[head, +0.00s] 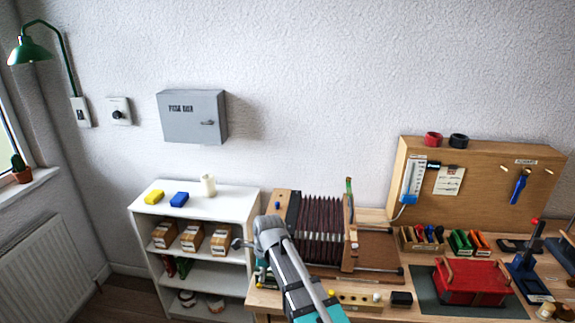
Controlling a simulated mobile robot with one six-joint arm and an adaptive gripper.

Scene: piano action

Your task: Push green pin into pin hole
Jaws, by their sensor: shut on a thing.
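My gripper (262,274) is at the left front of the bellows-like action, low beside my grey arm, which covers much of it. Its fingertips and what they hold are too small and hidden to make out. No green pin can be clearly told apart in this view, and the pin hole cannot be made out. The action (322,215), with dark pleats between wooden ends, stands on the bench. A thin upright piece with a green part (349,187) stands at its right end.
A wooden block with holes (355,298), a yellow knob (333,293) and a black box (401,299) lie at the bench front. A red case (470,283) on a dark mat and a tool board (480,185) are right. A white shelf (235,196) stands left.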

